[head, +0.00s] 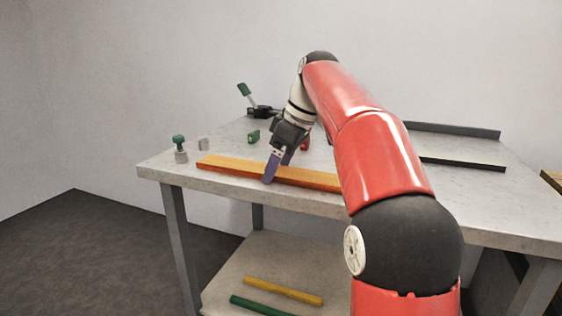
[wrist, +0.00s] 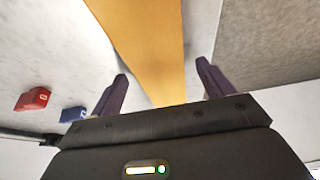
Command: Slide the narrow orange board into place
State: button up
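The narrow orange board (head: 228,167) lies flat along the near edge of the grey-white table; my arm hides its right end. My gripper (head: 277,168) points down at the board, and one purple finger shows in front of its near side. In the wrist view the board (wrist: 150,40) runs between the two spread fingers of my gripper (wrist: 163,78). A gap shows at the right finger, while the left finger looks close to the board's edge. I cannot tell whether either finger touches it. The place where the board fits is not clear in these views.
A green-topped clamp (head: 179,147) and a grey block (head: 203,143) stand at the table's left. A green block (head: 253,137) and a green-handled clamp (head: 258,110) are farther back. A dark bar (head: 462,164) lies at right. Yellow (head: 283,291) and green (head: 258,305) strips lie on the lower shelf.

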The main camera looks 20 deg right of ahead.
aim_at(258, 167)
jog(key=c, duration=1.2)
jog(key=shift+o, duration=0.2)
jog(key=shift+w+a+r+p, duration=0.1)
jog(key=shift+w+a+p, duration=0.4)
jog(key=shift+a+p, duration=0.15)
jog(key=shift+w+a+p, duration=0.5)
jog(key=shift+a, duration=0.25)
jog(key=shift+w+a, duration=0.35)
jog(key=shift+a, duration=0.1)
jog(key=o, duration=1.2)
